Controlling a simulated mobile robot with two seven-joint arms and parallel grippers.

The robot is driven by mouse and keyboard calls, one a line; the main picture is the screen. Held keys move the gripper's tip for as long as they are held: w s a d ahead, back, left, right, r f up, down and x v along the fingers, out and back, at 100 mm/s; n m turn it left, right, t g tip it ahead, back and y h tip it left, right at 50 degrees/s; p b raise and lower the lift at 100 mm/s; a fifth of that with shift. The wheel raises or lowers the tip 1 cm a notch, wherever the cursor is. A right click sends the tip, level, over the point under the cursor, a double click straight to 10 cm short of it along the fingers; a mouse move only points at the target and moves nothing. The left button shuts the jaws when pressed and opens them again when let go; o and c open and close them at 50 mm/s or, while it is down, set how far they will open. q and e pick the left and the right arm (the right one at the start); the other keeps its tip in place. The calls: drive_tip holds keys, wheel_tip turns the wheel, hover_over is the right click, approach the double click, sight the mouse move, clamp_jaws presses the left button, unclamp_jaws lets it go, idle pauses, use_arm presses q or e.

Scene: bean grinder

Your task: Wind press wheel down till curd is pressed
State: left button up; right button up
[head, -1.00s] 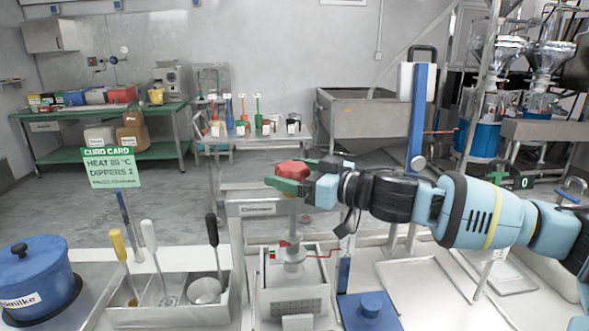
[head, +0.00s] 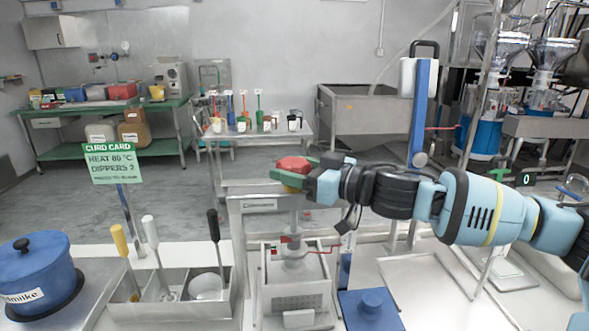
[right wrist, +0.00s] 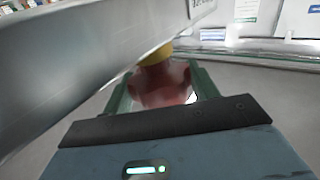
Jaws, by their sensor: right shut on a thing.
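The red press wheel (head: 295,165) sits on top of the metal press frame (head: 262,204). My right gripper (head: 290,176) reaches in from the right and is shut on the wheel, with green fingers along its sides. In the right wrist view the red wheel (right wrist: 163,84) lies between the fingers, with a yellow part beyond it. Below the frame, the press screw leads to a light grey plunger (head: 296,249) over the perforated metal box (head: 297,298). The curd cannot be made out. My left gripper is not in view.
A metal bin with ladles (head: 172,312) and a blue pot (head: 38,272) stand left of the press. A green curd card (head: 112,163) stands behind the bin. A blue upright post (head: 421,110) rises behind my right arm.

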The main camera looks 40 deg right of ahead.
sight(308, 172)
idle(0.7)
drive_tip(key=o, duration=1)
drive_tip(key=shift+c, duration=0.2)
drive_tip(key=shift+s+d+f+b, duration=0.25)
drive_tip(key=shift+s+b, duration=0.1)
drive_tip(key=shift+b, duration=0.05)
drive_tip(key=b+v, duration=0.7)
drive_tip(key=shift+a+r, duration=0.15)
drive_tip(key=shift+r, duration=0.1)
